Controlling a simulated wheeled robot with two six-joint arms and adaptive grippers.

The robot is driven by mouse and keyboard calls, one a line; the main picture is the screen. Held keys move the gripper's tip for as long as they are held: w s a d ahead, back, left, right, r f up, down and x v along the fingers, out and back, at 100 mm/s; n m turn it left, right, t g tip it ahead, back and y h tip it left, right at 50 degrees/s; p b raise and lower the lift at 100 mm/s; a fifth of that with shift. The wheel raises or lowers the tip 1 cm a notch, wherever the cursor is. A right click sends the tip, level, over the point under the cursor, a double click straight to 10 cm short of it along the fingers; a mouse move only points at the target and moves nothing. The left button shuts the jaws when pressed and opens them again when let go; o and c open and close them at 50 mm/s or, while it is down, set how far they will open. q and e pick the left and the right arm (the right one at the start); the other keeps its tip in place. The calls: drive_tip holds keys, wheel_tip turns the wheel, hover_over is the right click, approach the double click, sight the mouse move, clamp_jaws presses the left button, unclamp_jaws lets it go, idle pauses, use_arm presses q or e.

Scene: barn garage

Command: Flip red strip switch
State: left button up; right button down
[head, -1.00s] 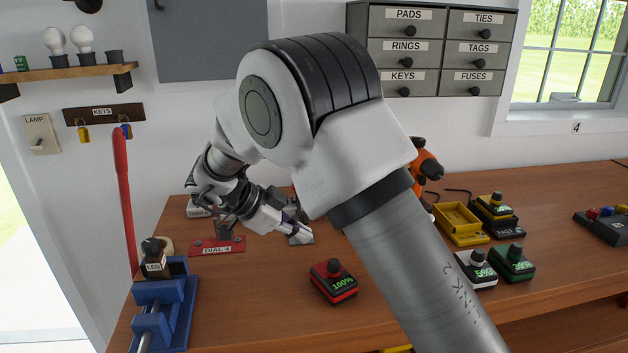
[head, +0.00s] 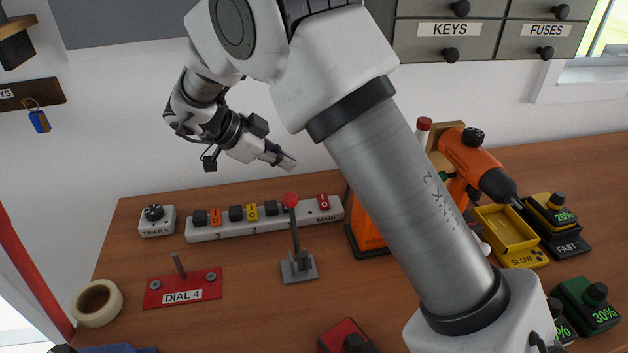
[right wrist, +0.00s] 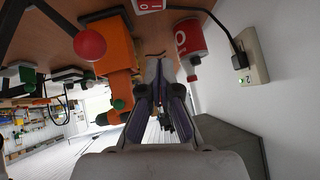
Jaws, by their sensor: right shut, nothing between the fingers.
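A white power strip (head: 290,222) lies at the back of the bench. Its red rocker switch (head: 323,202) sits at the right end beside the word MAIN; orange (head: 215,217) and yellow (head: 251,212) rockers sit further left. The strip's end with the red rocker also shows at the top edge of the right wrist view (right wrist: 150,5). My right gripper (head: 288,162) is shut and empty, in front of the wall and above the strip in the picture, apart from it. Its closed fingers (right wrist: 160,75) also show in the right wrist view. My left gripper is not in view.
A lever with a red ball (head: 291,200) stands in front of the strip, close to the red rocker. An orange drill (head: 468,155) stands to the right, partly behind my arm. A red DIAL 4 plate (head: 182,288) and tape roll (head: 97,303) lie front left. An outlet (right wrist: 240,60) is on the wall.

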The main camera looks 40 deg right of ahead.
drive_tip(key=p, duration=0.1)
hover_over(327, 196)
drive_tip(key=a, duration=0.3)
wheel_tip(327, 196, down, 7)
drive_tip(key=shift+d+f, duration=0.1)
drive_tip(key=shift+d, duration=0.05)
drive_tip(key=f, duration=0.2)
drive_tip(key=shift+w+f+p, duration=0.3)
drive_tip(key=shift+p, duration=0.1)
drive_tip(key=shift+w+f, duration=0.15)
drive_tip(key=shift+f, duration=0.35)
